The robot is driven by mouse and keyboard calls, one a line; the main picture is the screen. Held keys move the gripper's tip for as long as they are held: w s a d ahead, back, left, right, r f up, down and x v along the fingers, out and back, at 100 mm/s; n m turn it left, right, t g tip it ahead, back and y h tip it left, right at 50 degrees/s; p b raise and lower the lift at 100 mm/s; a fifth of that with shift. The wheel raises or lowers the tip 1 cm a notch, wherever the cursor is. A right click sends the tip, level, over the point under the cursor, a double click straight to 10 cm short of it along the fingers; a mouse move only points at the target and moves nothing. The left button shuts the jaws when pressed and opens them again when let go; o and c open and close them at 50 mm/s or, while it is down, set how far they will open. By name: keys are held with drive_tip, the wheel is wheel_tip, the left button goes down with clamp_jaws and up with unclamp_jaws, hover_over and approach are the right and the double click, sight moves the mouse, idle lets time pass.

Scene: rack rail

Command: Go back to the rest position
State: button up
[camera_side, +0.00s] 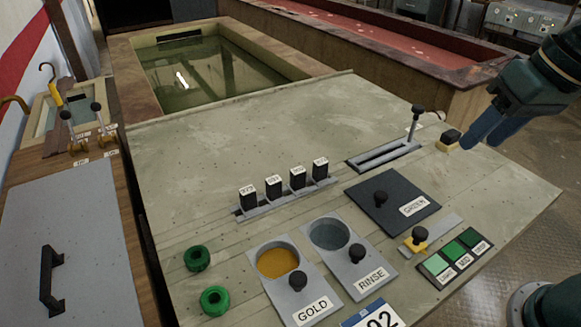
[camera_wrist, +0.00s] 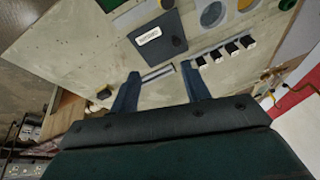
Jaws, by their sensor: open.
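My gripper (camera_side: 483,127) hangs in the air at the upper right of the side view, above the right edge of the work table. In the wrist view its two fingers (camera_wrist: 161,84) are spread apart with nothing between them. The table (camera_side: 230,130) is a pale slanted panel. A small black-topped block (camera_side: 450,138) sits on the table just left of and below my gripper in the side view. A slotted lever plate (camera_side: 385,155) with a black-knobbed lever (camera_side: 416,115) lies left of that block.
A rail (camera_side: 285,197) holds several labelled black blocks. A dark lidded panel (camera_side: 392,200), GOLD (camera_side: 276,263) and RINSE (camera_side: 329,234) wells, green rings (camera_side: 214,299) and green buttons (camera_side: 455,257) are on the table. A water tank (camera_side: 210,75) lies behind. The air around my gripper looks clear.

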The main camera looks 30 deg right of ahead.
drive_tip(key=s+d+f+n+t+h, duration=0.1)
drive_tip(key=s+d+f+n, duration=0.1)
drive_tip(key=s+d, duration=0.3)
drive_tip(key=shift+s+d+f+t, duration=0.2)
drive_tip(key=shift+s+f+t, duration=0.1)
drive_tip(key=shift+f, duration=0.15)
